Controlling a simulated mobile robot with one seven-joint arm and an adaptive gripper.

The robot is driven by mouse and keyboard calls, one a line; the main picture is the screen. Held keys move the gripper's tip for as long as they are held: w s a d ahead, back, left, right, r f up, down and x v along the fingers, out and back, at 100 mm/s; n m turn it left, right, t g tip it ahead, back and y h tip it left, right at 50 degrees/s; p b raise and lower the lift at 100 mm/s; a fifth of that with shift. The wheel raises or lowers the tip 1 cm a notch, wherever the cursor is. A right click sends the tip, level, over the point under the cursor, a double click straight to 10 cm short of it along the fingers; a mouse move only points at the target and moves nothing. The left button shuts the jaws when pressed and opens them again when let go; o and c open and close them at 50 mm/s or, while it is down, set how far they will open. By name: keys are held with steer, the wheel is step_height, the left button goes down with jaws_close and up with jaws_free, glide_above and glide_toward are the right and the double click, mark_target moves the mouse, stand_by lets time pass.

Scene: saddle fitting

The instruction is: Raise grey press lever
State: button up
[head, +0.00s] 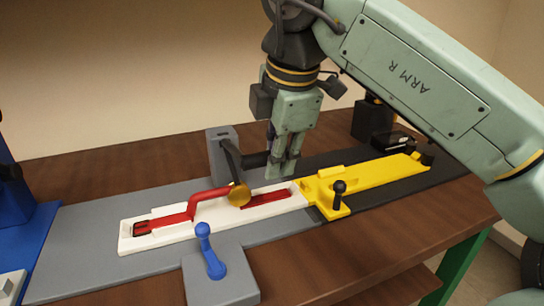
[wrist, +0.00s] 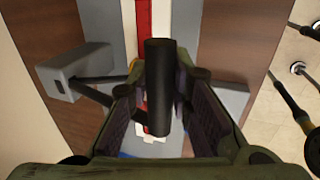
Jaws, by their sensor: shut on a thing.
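The grey press post (head: 222,155) stands on the grey base behind the white fixture (head: 215,216). Its dark lever arm (head: 231,161) slopes from the post's top toward the gold round pad (head: 239,193). A black handle (head: 256,160) sticks out sideways from the lever to my gripper (head: 284,168). In the wrist view the black handle (wrist: 158,85) lies between the two fingers of my gripper (wrist: 160,95), which is shut on it. The grey post (wrist: 75,70) is at the left there. In the head view the fingers hide the handle's far end.
A red bent piece (head: 205,200) lies along the white fixture. A blue knob lever (head: 208,250) stands in front. A yellow slide (head: 370,178) with a black knob (head: 338,192) is at the right. A blue stand (head: 20,235) is at the far left.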

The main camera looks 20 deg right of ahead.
steer(key=shift+w+r, duration=0.1)
steer(key=shift+r, duration=0.3)
